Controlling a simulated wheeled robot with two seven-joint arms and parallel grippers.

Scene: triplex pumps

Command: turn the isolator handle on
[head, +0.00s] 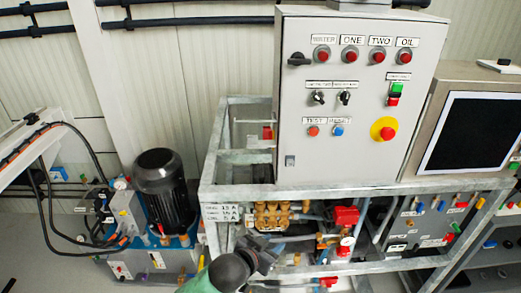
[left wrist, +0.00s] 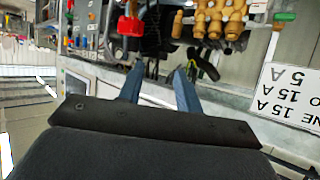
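The isolator handle (head: 299,59) is a black rotary handle at the upper left of the grey control box door (head: 350,150). Its grip lies roughly level in the picture. My left gripper (head: 265,252) is low in front of the metal frame, well below the handle and apart from it. In the left wrist view its two blue-grey fingers (left wrist: 160,88) stand apart with nothing between them. The handle does not show in the left wrist view. My right gripper is not in view.
The control box also carries red lamps (head: 350,54), small switches and a yellow-ringed red button (head: 388,133). Brass pump fittings (head: 272,216) and a red valve part (head: 345,216) sit in the frame (head: 300,193) below. A screen (head: 476,135) stands right, a black motor (head: 165,190) left.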

